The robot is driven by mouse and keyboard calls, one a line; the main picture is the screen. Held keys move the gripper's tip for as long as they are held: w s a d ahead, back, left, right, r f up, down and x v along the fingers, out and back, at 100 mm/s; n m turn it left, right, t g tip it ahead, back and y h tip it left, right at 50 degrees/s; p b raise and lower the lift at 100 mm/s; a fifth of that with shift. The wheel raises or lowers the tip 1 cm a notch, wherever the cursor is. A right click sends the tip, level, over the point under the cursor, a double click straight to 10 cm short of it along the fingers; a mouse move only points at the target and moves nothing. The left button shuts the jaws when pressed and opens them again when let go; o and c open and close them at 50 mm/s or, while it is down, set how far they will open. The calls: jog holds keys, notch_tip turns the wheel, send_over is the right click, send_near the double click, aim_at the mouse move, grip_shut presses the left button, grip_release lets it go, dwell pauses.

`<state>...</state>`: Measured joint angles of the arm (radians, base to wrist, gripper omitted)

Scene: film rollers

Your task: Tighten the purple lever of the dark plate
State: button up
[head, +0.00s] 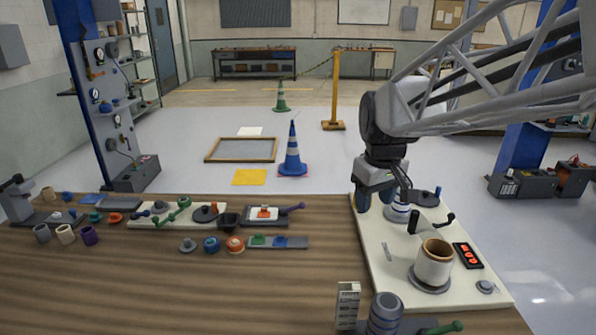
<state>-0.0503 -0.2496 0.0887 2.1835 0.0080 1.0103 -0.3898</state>
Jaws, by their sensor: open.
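The purple lever (291,208) sticks out to the right from the dark plate (250,221) on the wooden bench, left of the cream board. On this plate lies a white piece with an orange part (264,212). The lever is tilted slightly up toward its right end. My gripper (376,200) is open and points down over the far left corner of the cream board, to the right of the lever and apart from it. Nothing shows between its fingers. A white and blue round part (398,212) stands just beside it, partly hidden by the arm.
The cream board (385,285) at right carries a tan cup (435,260), a black lever (440,222) and a red display (467,256). Several small rollers, knobs and a green lever (178,212) stand left of the dark plate. Bare bench lies in front (180,290).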

jog(key=w+a+f+n, duration=0.2)
jog(key=w+a+n, duration=0.1)
jog(key=w, duration=1.1)
jog(key=n+g, duration=0.3)
jog(key=n, duration=0.6)
send_over(296, 207)
jog(key=w, duration=0.2)
notch_tip(296, 207, down, 24)
jog(key=shift+w+f, duration=0.1)
jog(key=shift+f, duration=0.05)
jog(key=shift+f, duration=0.1)
jog(key=shift+s+f, duration=0.25)
jog(key=shift+f, duration=1)
jog(key=shift+s+f, duration=0.25)
jog(key=shift+f, duration=1)
jog(key=shift+s+f, duration=0.25)
jog(key=shift+f, duration=1)
grip_shut()
